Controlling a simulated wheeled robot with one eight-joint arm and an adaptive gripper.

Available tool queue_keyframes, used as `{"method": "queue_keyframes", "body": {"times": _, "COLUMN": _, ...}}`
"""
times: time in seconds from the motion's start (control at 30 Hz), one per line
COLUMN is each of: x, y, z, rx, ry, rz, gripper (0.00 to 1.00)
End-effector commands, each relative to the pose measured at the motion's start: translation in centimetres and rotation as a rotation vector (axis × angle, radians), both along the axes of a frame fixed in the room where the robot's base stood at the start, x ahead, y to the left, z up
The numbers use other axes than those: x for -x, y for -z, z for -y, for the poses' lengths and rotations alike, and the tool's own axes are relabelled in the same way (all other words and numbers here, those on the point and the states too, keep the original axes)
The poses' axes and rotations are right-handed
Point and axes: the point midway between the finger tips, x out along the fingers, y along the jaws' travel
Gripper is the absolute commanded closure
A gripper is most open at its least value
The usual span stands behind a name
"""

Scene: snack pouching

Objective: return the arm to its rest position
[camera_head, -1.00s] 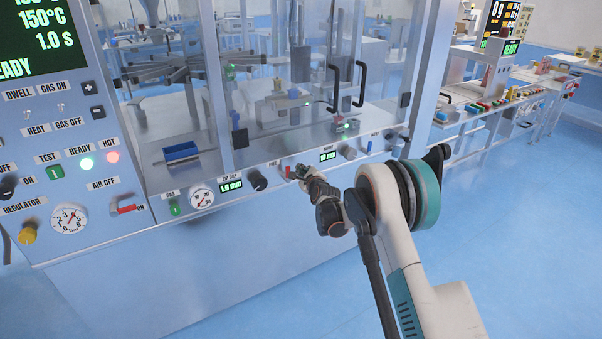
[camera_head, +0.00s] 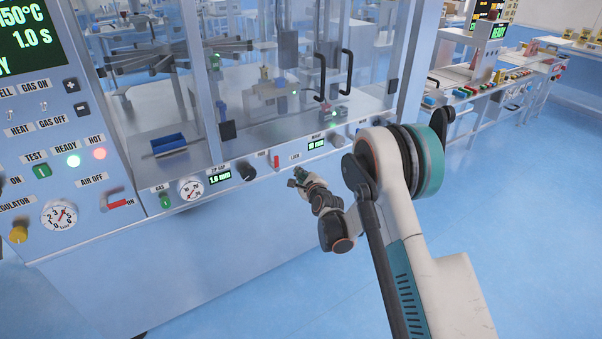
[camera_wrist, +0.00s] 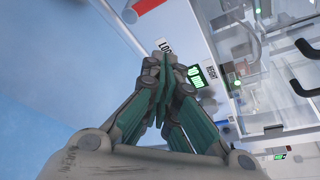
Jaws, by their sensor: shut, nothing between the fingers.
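My gripper (camera_head: 298,178) is in front of the machine's control panel, just below the LOCK label in the head view. Its fingers are shut with nothing between them; in the wrist view the closed fingertips (camera_wrist: 163,62) meet near the LOCK label. A red lever (camera_head: 276,161) stands upright on the panel, left of the label. Its red part also shows at the top of the wrist view (camera_wrist: 147,5), apart from the fingers. My arm reaches in from the lower right and is bent.
The machine's clear doors have two black handles (camera_head: 346,70) above the panel. A blue bin (camera_head: 168,144) lies inside. Knobs and gauges (camera_head: 190,188) line the panel to the left. Blue floor (camera_head: 520,220) at the right is clear. A bench (camera_head: 480,95) stands behind.

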Motion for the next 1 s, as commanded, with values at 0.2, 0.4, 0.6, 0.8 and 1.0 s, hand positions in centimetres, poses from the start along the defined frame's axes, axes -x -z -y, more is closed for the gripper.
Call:
{"method": "queue_keyframes", "body": {"times": 0.2, "x": 0.1, "y": -1.0, "z": 0.3, "rx": 0.027, "ry": -0.005, "rz": 0.001, "gripper": 1.00}}
{"method": "queue_keyframes", "body": {"times": 0.4, "x": 1.2, "y": -6.0, "z": 1.8, "rx": 0.195, "ry": -0.045, "rz": 0.007, "gripper": 1.00}}
{"method": "queue_keyframes", "body": {"times": 0.6, "x": 3.9, "y": -11.8, "z": 4.0, "rx": 0.419, "ry": -0.110, "rz": 0.012, "gripper": 1.00}}
{"method": "queue_keyframes", "body": {"times": 0.8, "x": 7.8, "y": -16.8, "z": 6.4, "rx": 0.638, "ry": -0.185, "rz": 0.014, "gripper": 1.00}}
{"method": "queue_keyframes", "body": {"times": 1.0, "x": 12.7, "y": -20.8, "z": 8.9, "rx": 0.847, "ry": -0.271, "rz": 0.013, "gripper": 1.00}}
